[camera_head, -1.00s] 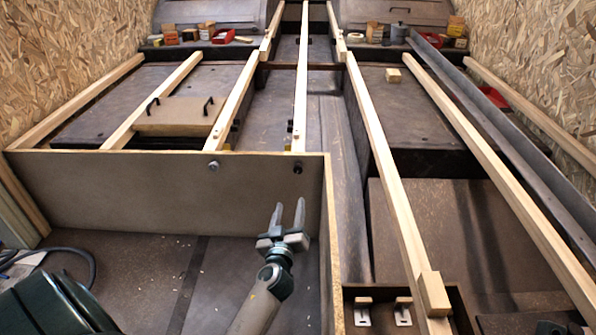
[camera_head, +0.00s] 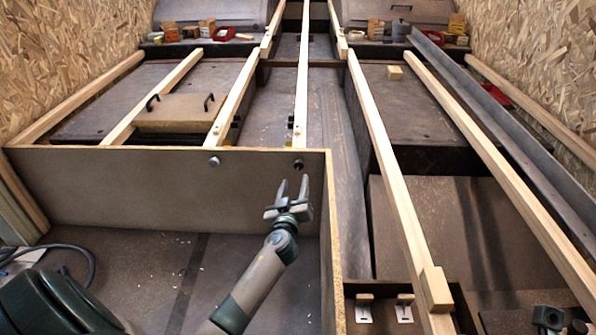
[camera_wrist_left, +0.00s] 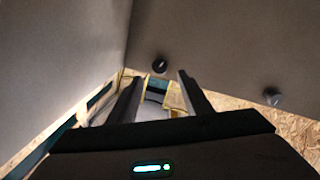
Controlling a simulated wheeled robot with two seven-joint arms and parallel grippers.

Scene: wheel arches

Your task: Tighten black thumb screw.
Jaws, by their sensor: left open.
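The black thumb screw (camera_head: 298,164) sits on the near face of the upright brown panel (camera_head: 120,190), close to its right-hand corner. It also shows in the left wrist view as a dark round knob (camera_wrist_left: 160,63) with a light mark, just beyond the fingertips. My left gripper (camera_head: 294,184) is open and empty, pointing up at the panel, just below the screw in the head view. In the left wrist view its two fingers (camera_wrist_left: 157,84) stand apart, with the screw beyond the gap between them. No contact with the screw shows. My right gripper's fingers do not show.
A second, greyer knob (camera_head: 214,161) is on the same panel to the left; it also shows in the wrist view (camera_wrist_left: 272,97). A side panel (camera_head: 333,230) stands close right of my left gripper. Wooden rails (camera_head: 385,170) run beyond. The floor left of my arm is mostly clear.

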